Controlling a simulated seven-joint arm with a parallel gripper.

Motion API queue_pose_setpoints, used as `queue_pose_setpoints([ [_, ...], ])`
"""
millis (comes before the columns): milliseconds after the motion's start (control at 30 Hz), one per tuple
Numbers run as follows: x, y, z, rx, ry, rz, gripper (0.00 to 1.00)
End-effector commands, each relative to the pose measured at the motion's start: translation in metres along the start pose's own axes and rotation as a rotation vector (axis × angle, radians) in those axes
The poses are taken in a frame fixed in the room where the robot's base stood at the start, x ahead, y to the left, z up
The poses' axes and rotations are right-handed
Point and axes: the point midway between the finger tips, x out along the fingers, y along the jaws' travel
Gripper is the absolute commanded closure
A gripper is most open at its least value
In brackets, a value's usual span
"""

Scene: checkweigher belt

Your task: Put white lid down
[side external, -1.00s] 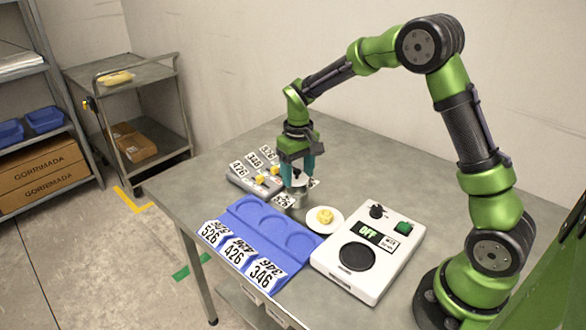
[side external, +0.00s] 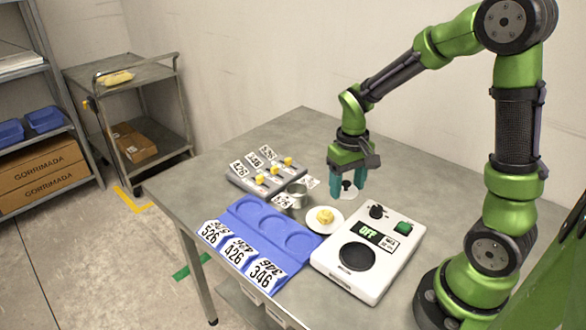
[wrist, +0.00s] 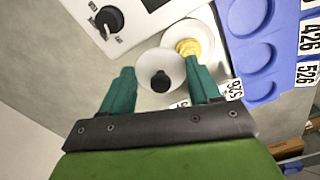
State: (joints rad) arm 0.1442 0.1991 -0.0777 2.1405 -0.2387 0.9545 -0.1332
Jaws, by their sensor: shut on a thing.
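The white lid (side external: 349,194) is a round disc with a black knob (side external: 346,185). My gripper (side external: 347,182) is shut on it, with a teal finger on either side, and holds it near the table behind the white scale. In the wrist view the lid (wrist: 148,68) shows between the fingertips, overlapping the saucer in the picture. I cannot tell whether its underside touches the table. A metal pot (side external: 297,192) stands uncovered to the left of my gripper, with a label marked 526 (side external: 282,201) beside it.
A white saucer (side external: 312,221) with a yellow piece (side external: 325,215) lies close in front. The white scale (side external: 330,262) reads OFF. A blue tray (side external: 244,213) with round recesses and a grey numbered rack (side external: 241,181) are to the left. The table's back right is clear.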

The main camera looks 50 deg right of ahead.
Motion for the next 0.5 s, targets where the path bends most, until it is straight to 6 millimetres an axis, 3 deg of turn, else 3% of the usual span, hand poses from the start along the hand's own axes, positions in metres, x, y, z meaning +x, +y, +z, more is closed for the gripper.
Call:
queue_pose_setpoints([
  [100,-0.003,0.019,-0.034,0.114,0.003,0.001,0.67],
  [200,-0.008,0.030,-0.054,0.182,0.009,-0.001,0.67],
  [333,-0.010,0.032,-0.066,0.225,0.015,-0.005,0.67],
  [500,0.019,0.031,-0.066,0.242,0.008,-0.008,0.67],
])
